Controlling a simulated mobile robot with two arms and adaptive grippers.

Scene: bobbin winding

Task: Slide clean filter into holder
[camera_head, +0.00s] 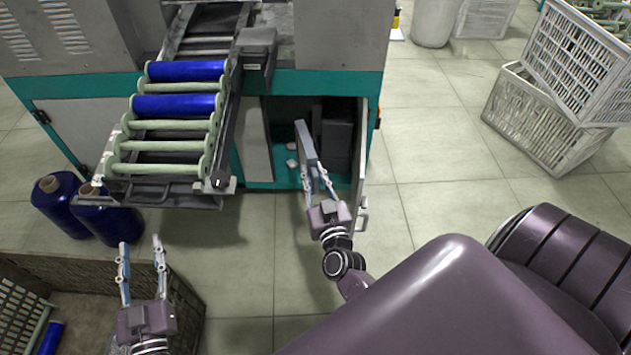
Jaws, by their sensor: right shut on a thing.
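My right gripper (318,185) is shut on a thin, flat grey panel, which looks like the filter (306,146). The filter stands upright on edge at the open compartment (285,178) low in the machine. A dark box-shaped part, perhaps the holder (337,140), is just right of the filter inside the compartment. I cannot tell whether the filter touches it. My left gripper (141,266) is open and empty, over the edge of a crate at the lower left.
The compartment door (361,165) stands open on the right. A bobbin rack (165,150) with blue and green bobbins juts out at left. Blue thread cones (110,222) stand on the floor below it. White crates (545,120) are at right. The middle floor is clear.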

